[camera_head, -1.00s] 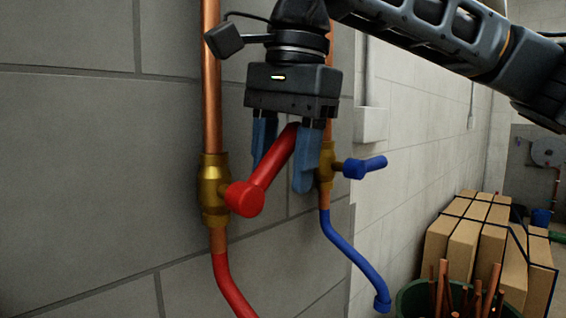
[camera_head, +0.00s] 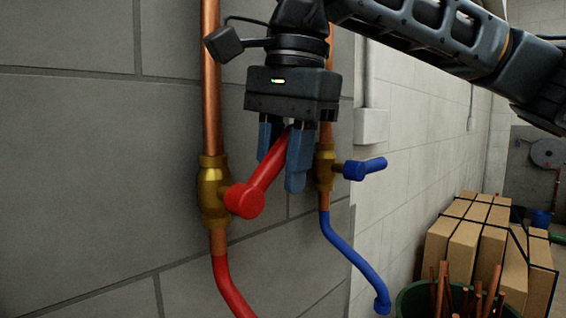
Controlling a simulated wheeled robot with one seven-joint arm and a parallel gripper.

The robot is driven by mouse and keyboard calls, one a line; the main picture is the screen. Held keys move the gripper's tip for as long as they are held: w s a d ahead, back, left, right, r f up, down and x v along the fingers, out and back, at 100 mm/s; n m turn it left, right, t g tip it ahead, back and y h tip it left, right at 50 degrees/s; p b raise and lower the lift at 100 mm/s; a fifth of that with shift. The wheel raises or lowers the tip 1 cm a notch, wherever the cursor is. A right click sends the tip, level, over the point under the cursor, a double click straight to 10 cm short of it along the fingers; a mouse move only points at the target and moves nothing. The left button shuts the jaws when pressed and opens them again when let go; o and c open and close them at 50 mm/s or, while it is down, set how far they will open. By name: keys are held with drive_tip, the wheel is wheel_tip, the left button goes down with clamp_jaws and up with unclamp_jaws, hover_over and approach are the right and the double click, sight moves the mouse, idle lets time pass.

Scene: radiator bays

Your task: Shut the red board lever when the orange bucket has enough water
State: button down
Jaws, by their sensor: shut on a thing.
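The red lever (camera_head: 262,177) juts from a brass valve (camera_head: 213,190) on a copper pipe and slants up and to the right. My gripper (camera_head: 281,165) points down with its blue fingers on either side of the lever's upper end, shut on it. A red spout pipe (camera_head: 231,285) curves down from the valve and leaves the bottom of the picture. No orange bucket is in view, so its water level cannot be seen.
Just right is a second brass valve (camera_head: 326,167) with a blue lever (camera_head: 365,168) and a blue spout pipe (camera_head: 352,252). Strapped cardboard boxes (camera_head: 465,245) and a green tub (camera_head: 415,300) of copper pipes stand at lower right. The grey block wall (camera_head: 90,180) is close behind.

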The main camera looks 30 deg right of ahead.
drive_tip(key=shift+f, duration=0.1)
drive_tip(key=shift+w+d+f+m+g+y+b, duration=0.2)
drive_tip(key=shift+f+y+b, duration=0.55)
drive_tip(key=shift+y+b, duration=0.55)
drive_tip(key=shift+s+d+f+g+y+b, duration=0.2)
drive_tip(key=shift+f+y+b, duration=0.55)
drive_tip(key=shift+y+b, duration=0.5)
drive_tip(key=shift+w+f+m+g+y+b, duration=0.1)
drive_tip(key=shift+f+g+y+b, duration=0.2)
drive_tip(key=shift+f+y+b, duration=0.75)
drive_tip(key=shift+r+y, duration=0.25)
drive_tip(key=shift+y, duration=0.25)
drive_tip(key=c, duration=0.9)
unclamp_jaws()
